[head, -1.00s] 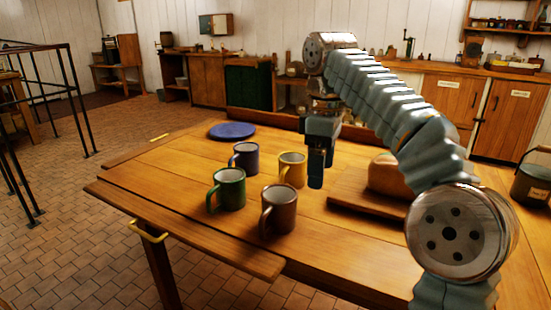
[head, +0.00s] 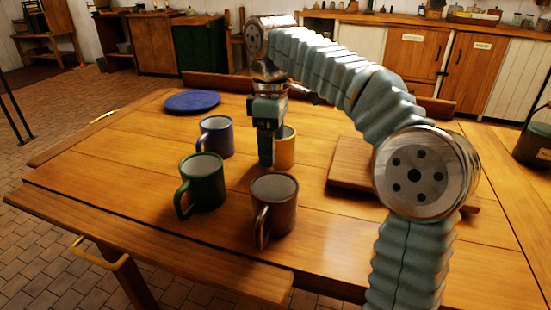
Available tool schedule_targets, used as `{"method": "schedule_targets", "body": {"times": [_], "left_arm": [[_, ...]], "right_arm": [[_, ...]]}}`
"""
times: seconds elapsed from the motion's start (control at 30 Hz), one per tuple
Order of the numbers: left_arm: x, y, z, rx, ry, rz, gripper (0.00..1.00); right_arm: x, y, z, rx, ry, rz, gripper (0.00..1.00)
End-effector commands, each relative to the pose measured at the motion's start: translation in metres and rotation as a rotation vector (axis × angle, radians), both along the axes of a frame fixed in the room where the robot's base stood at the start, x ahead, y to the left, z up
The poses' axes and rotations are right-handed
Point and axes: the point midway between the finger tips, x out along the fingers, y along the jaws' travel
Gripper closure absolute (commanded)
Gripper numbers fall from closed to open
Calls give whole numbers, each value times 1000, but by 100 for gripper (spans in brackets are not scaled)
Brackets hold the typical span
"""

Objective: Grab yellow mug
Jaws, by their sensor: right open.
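The yellow mug (head: 286,152) stands upright on the wooden table (head: 120,180), partly hidden behind my right gripper (head: 266,160). My right gripper points down, open, in front of the mug's left side in this view; I cannot tell whether it touches the mug. The yellow mug's handle is hidden. A blue mug (head: 216,138) stands to its left, a green mug (head: 204,182) to the front left, and a brown mug (head: 274,205) in front. My left gripper is not in view.
A blue plate (head: 192,102) lies at the table's back left. A wooden board (head: 348,165) lies to the right, partly behind my right arm. Cabinets (head: 410,55) line the back wall. The table's left part is clear.

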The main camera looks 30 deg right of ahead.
Motion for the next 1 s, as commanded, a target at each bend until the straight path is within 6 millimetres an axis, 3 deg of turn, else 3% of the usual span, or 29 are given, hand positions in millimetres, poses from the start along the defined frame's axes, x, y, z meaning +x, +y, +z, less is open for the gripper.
{"method": "schedule_targets", "body": {"times": [0.33, 0.63, 1.0], "left_arm": [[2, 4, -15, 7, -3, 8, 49], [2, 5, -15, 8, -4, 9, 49], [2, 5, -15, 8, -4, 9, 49]], "right_arm": [[-3, 2, -48, 1, 1, -1, 18], [-3, 2, -53, 1, -1, -1, 18], [-3, 2, -53, 1, -1, -1, 73]]}}
